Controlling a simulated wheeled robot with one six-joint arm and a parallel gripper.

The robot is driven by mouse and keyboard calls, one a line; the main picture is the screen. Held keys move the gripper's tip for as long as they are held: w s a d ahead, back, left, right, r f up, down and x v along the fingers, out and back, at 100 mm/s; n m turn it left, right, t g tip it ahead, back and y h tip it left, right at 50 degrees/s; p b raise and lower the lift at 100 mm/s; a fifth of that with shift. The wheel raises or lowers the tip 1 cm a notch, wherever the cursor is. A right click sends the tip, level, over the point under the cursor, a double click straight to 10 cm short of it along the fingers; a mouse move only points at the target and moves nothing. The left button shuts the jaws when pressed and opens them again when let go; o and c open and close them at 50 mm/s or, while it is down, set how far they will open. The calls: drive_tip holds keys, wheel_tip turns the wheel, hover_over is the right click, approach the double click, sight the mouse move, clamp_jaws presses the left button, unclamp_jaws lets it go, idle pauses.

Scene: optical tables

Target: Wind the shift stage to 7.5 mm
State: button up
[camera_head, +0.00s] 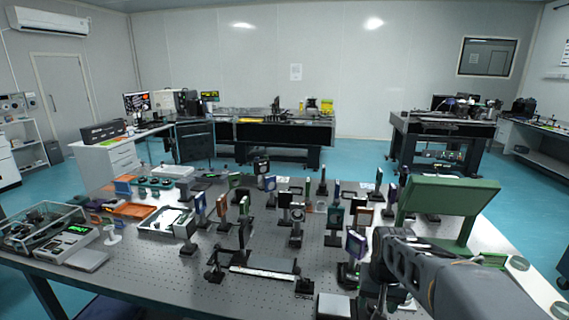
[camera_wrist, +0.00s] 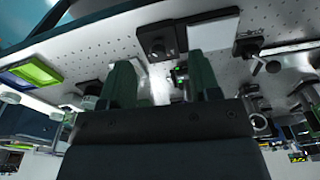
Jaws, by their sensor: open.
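A long low device with a pale scale strip (camera_head: 262,272) and dark end blocks lies near the front edge of the table. It may be the shift stage, but I cannot read any setting on it. My gripper (camera_head: 380,268) is to its right, at the table's front right, partly hidden by my own arm. In the wrist view, the two dark green fingers of my gripper (camera_wrist: 163,82) stand apart with nothing held between them.
Several upright optics on posts (camera_head: 296,225) crowd the middle of the perforated table (camera_head: 150,285). A green panel (camera_head: 450,195) stands at the right near my arm. A glass-sided box (camera_head: 42,225) and a meter with a green display (camera_head: 68,240) are at the left.

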drive_tip(key=s+a+r+n+t, duration=0.1)
drive_tip(key=s+a+n+t, duration=0.1)
drive_tip(key=s+a, duration=0.3)
drive_tip(key=s+n, duration=0.1)
drive_tip(key=s, duration=0.3)
drive_tip(key=shift+s+a+r+t, duration=0.2)
drive_tip(key=shift+s+a+t, duration=0.05)
drive_tip(key=shift+a+t, duration=0.15)
idle(0.9)
